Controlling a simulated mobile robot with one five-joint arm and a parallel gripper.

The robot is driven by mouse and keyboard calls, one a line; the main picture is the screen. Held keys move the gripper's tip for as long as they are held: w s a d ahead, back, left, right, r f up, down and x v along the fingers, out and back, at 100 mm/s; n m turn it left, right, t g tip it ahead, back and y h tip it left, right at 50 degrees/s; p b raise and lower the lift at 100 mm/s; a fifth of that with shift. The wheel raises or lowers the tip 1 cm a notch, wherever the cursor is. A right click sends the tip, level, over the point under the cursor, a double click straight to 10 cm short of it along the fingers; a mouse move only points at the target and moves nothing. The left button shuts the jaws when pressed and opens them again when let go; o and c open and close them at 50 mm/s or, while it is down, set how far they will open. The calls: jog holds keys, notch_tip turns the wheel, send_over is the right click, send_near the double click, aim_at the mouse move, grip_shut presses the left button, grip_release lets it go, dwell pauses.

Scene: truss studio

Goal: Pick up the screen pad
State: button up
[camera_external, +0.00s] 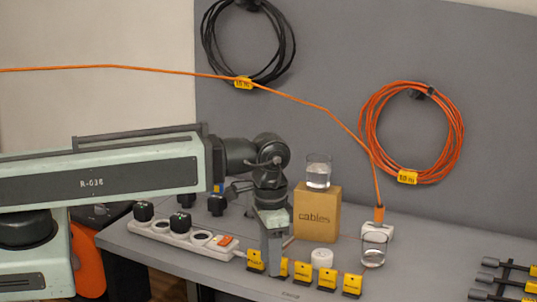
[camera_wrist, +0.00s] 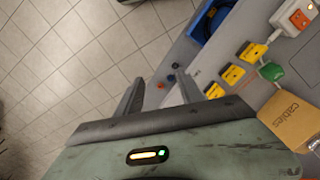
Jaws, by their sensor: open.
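I cannot make out a screen pad for certain in either view. My gripper (camera_external: 272,268) points down over the front part of the grey desk, in front of the cardboard box and beside the row of yellow tags, partly covering them. In the wrist view its two fingers (camera_wrist: 159,78) stand apart with nothing held between them.
A "cables" box (camera_external: 317,215) bears a glass of water (camera_external: 318,172). Another glass (camera_external: 374,250), a white roll (camera_external: 321,259), yellow tags (camera_external: 326,279) and a power strip (camera_external: 180,235) stand on the desk (camera_external: 425,265). An orange cable (camera_external: 300,101) crosses above. Tiled floor lies left in the wrist view.

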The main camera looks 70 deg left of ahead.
jog(key=o, duration=0.3)
